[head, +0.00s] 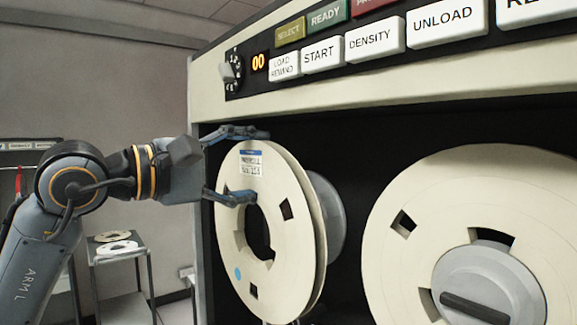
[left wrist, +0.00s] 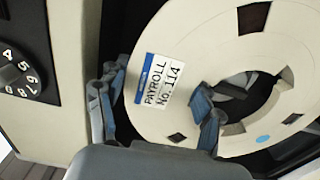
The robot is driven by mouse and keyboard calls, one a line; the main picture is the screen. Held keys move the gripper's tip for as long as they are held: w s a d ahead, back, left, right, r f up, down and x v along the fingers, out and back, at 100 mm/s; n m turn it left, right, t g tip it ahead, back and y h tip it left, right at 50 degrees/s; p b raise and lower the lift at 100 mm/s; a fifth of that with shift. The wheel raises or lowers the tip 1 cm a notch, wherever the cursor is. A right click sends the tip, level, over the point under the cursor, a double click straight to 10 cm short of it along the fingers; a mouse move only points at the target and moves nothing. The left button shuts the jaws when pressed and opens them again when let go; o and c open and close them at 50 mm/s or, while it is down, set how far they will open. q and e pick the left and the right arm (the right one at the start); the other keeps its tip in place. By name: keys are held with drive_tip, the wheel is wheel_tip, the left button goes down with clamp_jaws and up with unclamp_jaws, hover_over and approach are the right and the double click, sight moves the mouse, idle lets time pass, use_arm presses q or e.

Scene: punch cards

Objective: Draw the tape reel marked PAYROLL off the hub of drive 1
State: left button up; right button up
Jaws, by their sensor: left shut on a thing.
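The cream tape reel marked PAYROLL No. 114 (head: 290,185) stands upright in front of the drive's dark recess. Its label shows clearly in the left wrist view (left wrist: 157,84). My left gripper (head: 256,166) is shut on the reel's flange between the outer rim and the centre hole, one finger beyond the rim and one at the hole. It also shows in the left wrist view (left wrist: 166,84). The grey hub (head: 332,215) shows behind and to the right of the reel, and the reel's hole looks empty, with the reel in front of the hub. My right gripper is not in view.
A second cream reel (head: 400,270) sits on a grey hub with a dark bar (head: 475,308) at right. Buttons (head: 370,40) and a dial (head: 231,69) line the panel above. A small stand (head: 133,254) holding reels is at left.

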use_arm(q)
drive_tip(key=shift+b+v, duration=0.3)
drive_tip(key=shift+v, duration=0.55)
drive_tip(key=shift+b+v, duration=0.45)
drive_tip(key=shift+v, duration=0.5)
drive_tip(key=b+v, duration=0.2)
drive_tip(key=v, duration=0.7)
drive_tip(key=shift+r, duration=0.15)
drive_tip(key=shift+s+a, duration=0.1)
